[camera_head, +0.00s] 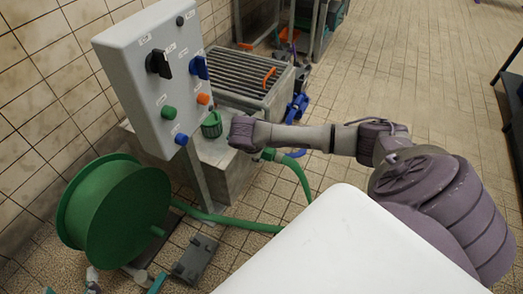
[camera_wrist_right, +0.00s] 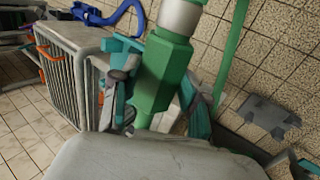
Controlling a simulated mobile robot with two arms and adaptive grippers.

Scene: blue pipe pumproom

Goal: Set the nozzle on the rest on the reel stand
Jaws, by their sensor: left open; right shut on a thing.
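The green nozzle (camera_wrist_right: 165,65), with a hexagonal body and a pale collar, is in the right wrist view. My right gripper (camera_wrist_right: 157,105) is shut on it, one teal finger on each side. In the head view my right wrist hides that gripper and most of the nozzle; the green hose runs down from there. The green reel (camera_head: 112,212) stands at the left, well apart from the held nozzle. I cannot make out the rest on its stand. My left gripper (camera_head: 125,281) is open at the lower left, partly cut off below the reel.
A grey control panel (camera_head: 150,85) with knobs stands on a post between the reel and the right wrist. The green hose (camera_head: 235,222) loops over the floor. A grey bracket-like piece (camera_head: 195,258) lies low beside the reel. A slatted grey box (camera_head: 250,78) stands behind. Tiled floor at right is clear.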

